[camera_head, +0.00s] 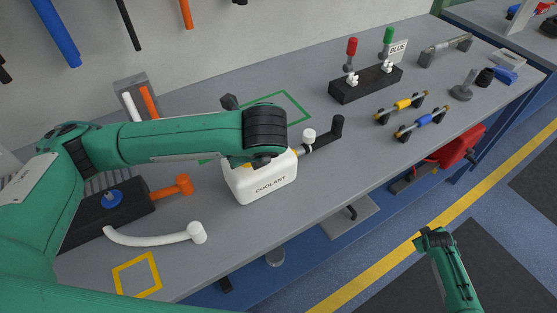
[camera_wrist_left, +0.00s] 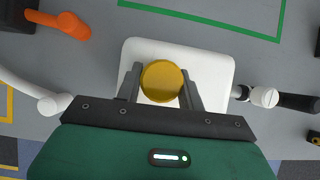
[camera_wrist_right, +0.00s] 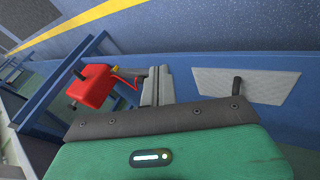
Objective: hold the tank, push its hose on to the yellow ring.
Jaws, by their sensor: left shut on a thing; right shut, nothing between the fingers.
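The white coolant tank (camera_head: 262,183) stands on the grey bench, its label facing the front. My left gripper (camera_wrist_left: 161,92) is shut on the tank's round yellow cap (camera_wrist_left: 162,80) from above. In the head view my left wrist hides the cap. A black hose (camera_head: 327,138) with a white fitting (camera_head: 309,136) lies at the tank's right side, in line with its outlet. A small yellow ring (camera_head: 298,153) shows at the outlet; whether the hose touches it I cannot tell. My right gripper (camera_head: 432,239) is shut and empty, out over the floor in front of the bench.
A white bent pipe (camera_head: 150,238), an orange-handled part (camera_head: 172,190) and a yellow square outline (camera_head: 137,274) are left of the tank. A black block with red and green levers (camera_head: 366,84) stands behind right. Yellow and blue handled parts (camera_head: 420,124) lie right. The bench front right of the tank is clear.

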